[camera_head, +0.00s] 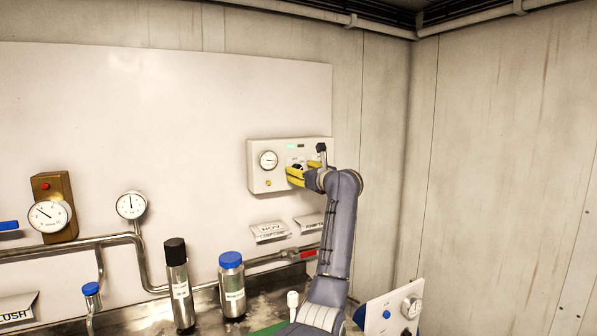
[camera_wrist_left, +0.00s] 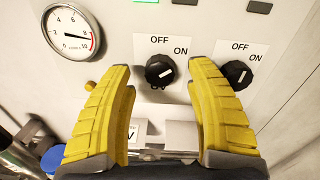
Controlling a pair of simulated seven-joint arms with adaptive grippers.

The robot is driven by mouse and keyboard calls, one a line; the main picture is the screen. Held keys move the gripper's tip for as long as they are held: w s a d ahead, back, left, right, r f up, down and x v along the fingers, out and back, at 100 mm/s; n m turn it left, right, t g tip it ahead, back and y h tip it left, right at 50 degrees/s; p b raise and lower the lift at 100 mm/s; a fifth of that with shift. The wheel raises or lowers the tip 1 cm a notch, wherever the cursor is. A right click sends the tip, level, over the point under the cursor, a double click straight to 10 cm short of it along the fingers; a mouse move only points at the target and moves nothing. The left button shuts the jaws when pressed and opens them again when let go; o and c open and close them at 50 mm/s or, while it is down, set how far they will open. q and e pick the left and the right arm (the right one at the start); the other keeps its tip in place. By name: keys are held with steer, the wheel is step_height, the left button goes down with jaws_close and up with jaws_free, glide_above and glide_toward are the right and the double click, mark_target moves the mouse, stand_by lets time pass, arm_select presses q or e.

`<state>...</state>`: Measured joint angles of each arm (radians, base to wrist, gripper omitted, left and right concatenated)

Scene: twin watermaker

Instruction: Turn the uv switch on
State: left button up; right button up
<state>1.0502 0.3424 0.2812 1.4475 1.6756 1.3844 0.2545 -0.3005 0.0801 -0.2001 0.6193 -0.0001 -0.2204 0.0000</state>
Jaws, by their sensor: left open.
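A white control panel (camera_head: 258,176) is mounted on the far wall. It carries two black rotary knobs marked OFF and ON: a left knob (camera_wrist_left: 158,71) and a right knob (camera_wrist_left: 238,75). My left gripper (camera_head: 298,172) is at the panel front with yellow fingers apart. In the left wrist view, this gripper (camera_wrist_left: 160,77) has the left knob between its fingertips; contact is not clear. The right finger is between the two knobs. My right gripper is not visible.
A round gauge (camera_wrist_left: 71,32) is left of the knobs, with a small yellow button (camera_wrist_left: 90,85) below it. Label plates (camera_head: 269,232), a red-handled pipe valve (camera_head: 309,253) and capped cylinders (camera_head: 231,285) are below the panel.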

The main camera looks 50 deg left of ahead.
arm_select(q)
steer(key=shift+w+a, duration=0.2)
steer(key=shift+a, duration=0.8)
steer(key=shift+c, duration=0.2)
